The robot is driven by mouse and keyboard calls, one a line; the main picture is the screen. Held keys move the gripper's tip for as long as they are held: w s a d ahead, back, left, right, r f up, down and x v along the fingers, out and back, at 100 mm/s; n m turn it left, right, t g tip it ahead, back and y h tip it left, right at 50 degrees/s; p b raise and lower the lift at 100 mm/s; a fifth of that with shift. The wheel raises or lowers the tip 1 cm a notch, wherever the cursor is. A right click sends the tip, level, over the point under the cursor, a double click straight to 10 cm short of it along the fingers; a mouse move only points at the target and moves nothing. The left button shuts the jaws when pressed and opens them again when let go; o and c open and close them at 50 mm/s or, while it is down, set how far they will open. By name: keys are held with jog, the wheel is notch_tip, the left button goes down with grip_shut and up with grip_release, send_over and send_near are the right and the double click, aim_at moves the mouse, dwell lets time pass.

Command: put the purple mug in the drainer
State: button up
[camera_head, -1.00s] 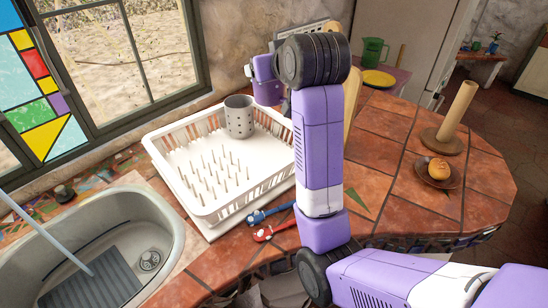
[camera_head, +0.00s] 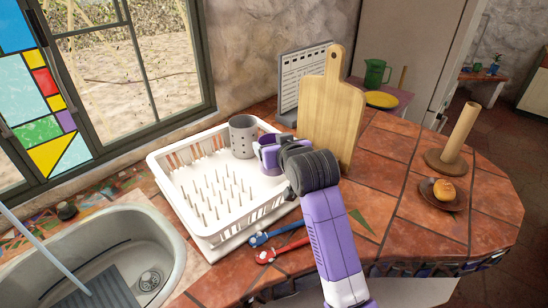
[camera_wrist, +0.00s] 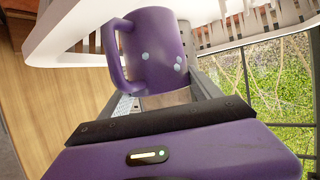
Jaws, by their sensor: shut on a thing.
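The purple mug (camera_wrist: 158,52) fills the upper middle of the wrist view, its handle on the left and pale dots on its side. My gripper (camera_head: 270,156) is shut on the mug; the fingertips are mostly hidden in the wrist view. In the head view, gripper and mug form a small purple cluster at the right back corner of the white drainer (camera_head: 217,240). The drainer's rim also shows in the wrist view (camera_wrist: 85,22). I cannot tell whether the mug touches the drainer.
A grey perforated holder (camera_head: 243,136) stands in the drainer's back corner. Pegs fill its middle. A cutting board (camera_head: 331,115) stands upright close to my gripper. Blue (camera_head: 275,233) and red (camera_head: 281,250) tools lie in front. The sink (camera_head: 125,245) is at left.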

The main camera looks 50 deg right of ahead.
jog(key=shift+f, duration=2.05)
jog(key=shift+f, duration=0.1)
jog(key=o, duration=1.7)
jog(key=shift+f, duration=0.1)
jog(key=shift+c, duration=0.2)
jog(key=shift+s+r, duration=0.1)
jog(key=shift+r, duration=0.1)
jog(key=v, duration=1.1)
jog(key=shift+s+a, duration=0.2)
jog(key=shift+s+r, duration=0.15)
